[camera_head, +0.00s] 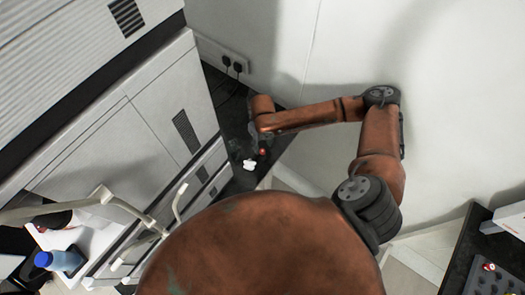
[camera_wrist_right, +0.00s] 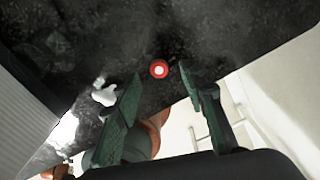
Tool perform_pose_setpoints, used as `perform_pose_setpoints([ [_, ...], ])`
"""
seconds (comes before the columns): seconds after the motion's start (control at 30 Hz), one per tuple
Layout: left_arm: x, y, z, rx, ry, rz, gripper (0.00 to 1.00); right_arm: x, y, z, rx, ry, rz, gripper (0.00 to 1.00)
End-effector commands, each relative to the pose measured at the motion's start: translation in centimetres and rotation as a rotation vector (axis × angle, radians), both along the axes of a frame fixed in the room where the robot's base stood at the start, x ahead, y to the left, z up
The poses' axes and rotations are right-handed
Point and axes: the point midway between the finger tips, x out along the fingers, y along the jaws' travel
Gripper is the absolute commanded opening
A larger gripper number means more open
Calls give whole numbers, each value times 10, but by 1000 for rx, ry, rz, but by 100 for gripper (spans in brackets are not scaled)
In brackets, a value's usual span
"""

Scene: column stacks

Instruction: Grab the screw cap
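The screw cap (camera_wrist_right: 159,69) is a small red ring with a white centre on the dark bench top. In the right wrist view it lies just beyond and between the fingertips of my right gripper (camera_wrist_right: 160,84), which is open with nothing between its green fingers. In the head view the cap (camera_head: 262,152) is a small red spot at the end of my right arm. My right gripper (camera_head: 257,143) is small and dark there, over the narrow bench. My left gripper is in neither view.
A small white object (camera_wrist_right: 105,92) lies left of the cap on the dark bench (camera_wrist_right: 60,40). Tall grey cabinets (camera_head: 150,110) stand to the left and a pale wall (camera_head: 350,50) behind.

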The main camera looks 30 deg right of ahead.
Motion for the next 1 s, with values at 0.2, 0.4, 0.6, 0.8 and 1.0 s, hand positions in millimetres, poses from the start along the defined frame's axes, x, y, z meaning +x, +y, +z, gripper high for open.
perform_pose_setpoints([
  [0.2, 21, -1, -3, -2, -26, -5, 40, -3, 1, -32, 0, 1, -1, 38],
  [0.4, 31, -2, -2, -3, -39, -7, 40, -3, 1, -33, 0, -1, -1, 38],
  [0.6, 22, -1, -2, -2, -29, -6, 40, -3, 1, -33, 1, -1, -1, 27],
  [0.8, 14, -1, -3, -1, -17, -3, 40, -3, 1, -33, 1, -1, -1, 13],
  [1.0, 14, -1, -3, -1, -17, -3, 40, -3, 1, -33, 1, -1, -2, 10],
])
